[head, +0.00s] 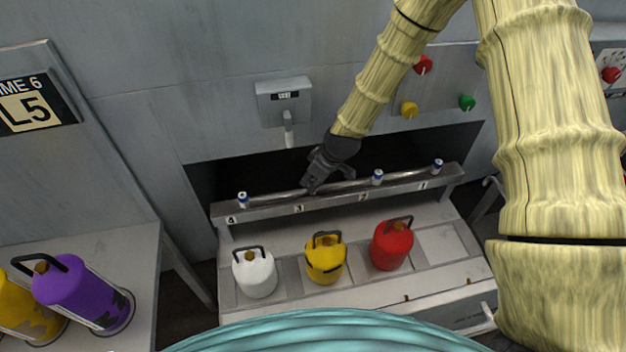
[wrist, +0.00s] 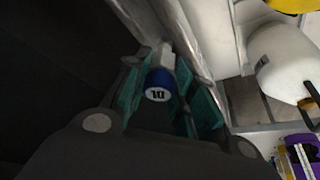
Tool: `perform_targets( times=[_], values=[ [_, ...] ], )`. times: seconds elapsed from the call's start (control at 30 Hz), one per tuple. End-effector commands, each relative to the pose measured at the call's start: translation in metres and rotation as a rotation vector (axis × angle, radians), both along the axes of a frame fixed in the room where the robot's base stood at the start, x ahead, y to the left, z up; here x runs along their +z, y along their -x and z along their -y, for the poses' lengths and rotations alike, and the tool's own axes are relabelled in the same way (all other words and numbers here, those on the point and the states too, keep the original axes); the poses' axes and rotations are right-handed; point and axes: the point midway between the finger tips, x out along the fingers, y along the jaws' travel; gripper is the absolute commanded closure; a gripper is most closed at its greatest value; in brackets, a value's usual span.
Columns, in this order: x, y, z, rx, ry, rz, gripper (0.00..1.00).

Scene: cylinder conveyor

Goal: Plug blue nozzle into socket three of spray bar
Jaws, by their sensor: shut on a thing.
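The blue nozzle (wrist: 158,84), with a blue cap lettered and a white stem, is between my gripper's teal finger pads in the wrist view. My gripper (head: 313,184) is shut on it, above the grey spray bar (head: 260,209) by the label 3. In the wrist view the fingers (wrist: 170,97) flank the cap, and the white stem points at the pipe. I cannot tell whether the stem is seated in socket three. Other blue-and-white nozzles stand upright at label 4 (head: 242,199), label 2 (head: 377,177) and label 1 (head: 437,166).
White (head: 256,275), yellow (head: 325,260) and red (head: 391,246) cylinders stand on the conveyor below the bar. A grey dispenser box (head: 285,102) with a spout hangs on the wall above, left of my arm. Purple (head: 75,290) and yellow cylinders are on the left table.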

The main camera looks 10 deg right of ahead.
Motion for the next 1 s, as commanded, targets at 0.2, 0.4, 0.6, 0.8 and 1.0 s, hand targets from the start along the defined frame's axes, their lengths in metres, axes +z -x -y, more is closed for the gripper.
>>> perform_targets(
  times=[0.2, 0.4, 0.6, 0.8, 1.0],
  values=[
    [-0.004, 0.0, 0.0, 0.0, 0.0, 0.0, 0.95],
    [-0.008, 0.0, 0.0, 0.0, 0.0, 0.0, 0.95],
    [-0.011, 0.0, 0.0, 0.0, 0.0, 0.0, 0.95],
    [-0.015, 0.0, 0.0, 0.0, 0.0, 0.0, 0.95],
    [-0.019, 0.0, 0.0, 0.0, 0.0, 0.0, 0.95]
  ],
)
